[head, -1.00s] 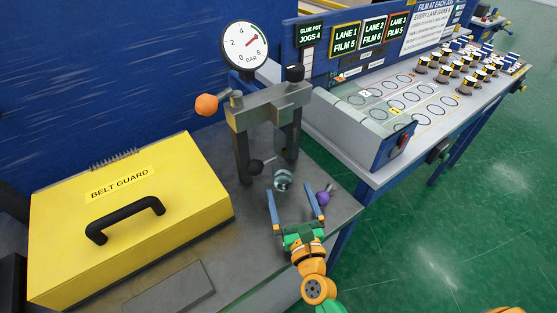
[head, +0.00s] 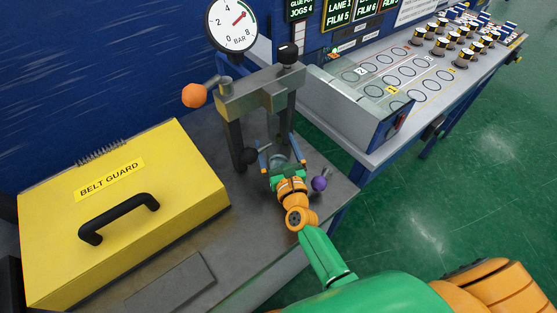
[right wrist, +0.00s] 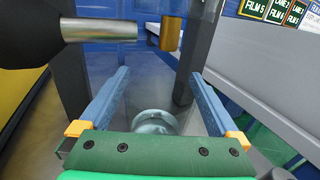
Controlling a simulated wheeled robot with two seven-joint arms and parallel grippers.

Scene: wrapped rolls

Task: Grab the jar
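The jar (head: 279,162) is a small clear glass vessel on the grey metal bench, under the clamp frame. In the right wrist view the jar (right wrist: 155,121) shows near the palm, its lower part hidden by the green palm edge. My right gripper (head: 279,146) is open, with its two blue fingers on either side of the jar. In the right wrist view the right gripper (right wrist: 160,75) shows a gap between each finger and the glass. My left gripper is not in view.
The clamp frame (head: 262,92) stands over the fingers, with a black-knobbed rod (right wrist: 95,32) close to the left finger. A purple ball knob (head: 319,183) sits right of the gripper. The yellow belt guard (head: 190,190) fills the left of the bench.

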